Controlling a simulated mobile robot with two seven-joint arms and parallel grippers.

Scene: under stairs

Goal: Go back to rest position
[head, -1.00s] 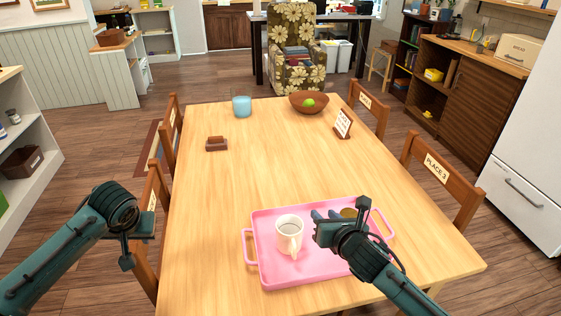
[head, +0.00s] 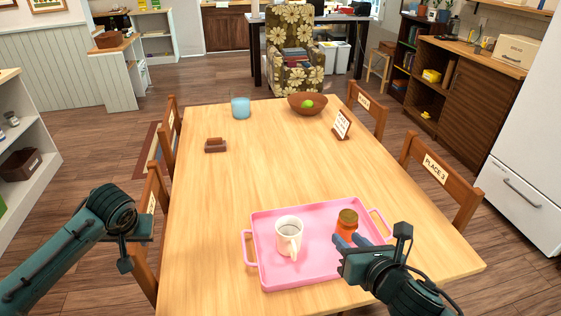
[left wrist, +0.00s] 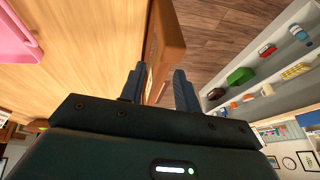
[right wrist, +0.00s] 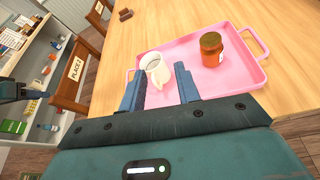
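My right gripper (head: 350,246) is over the front right part of the pink tray (head: 280,277). Its two fingers stand apart with nothing between them in the right wrist view (right wrist: 160,88). My left gripper (head: 140,240) is at the left, off the table beside a chair. Its fingers are apart and empty in the left wrist view (left wrist: 158,85). A white mug (head: 289,236) stands upright on the tray's left half. An orange-brown jar (head: 346,222) with a dark lid stands on the tray's right half, just beyond my right gripper.
The wooden table (head: 240,180) carries a blue cup (head: 241,108), a brown bowl (head: 307,104) with a green fruit, a small brown holder (head: 216,145) and a sign (head: 341,124). Chairs line both sides, one (head: 150,215) close to my left gripper. The middle of the table is clear.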

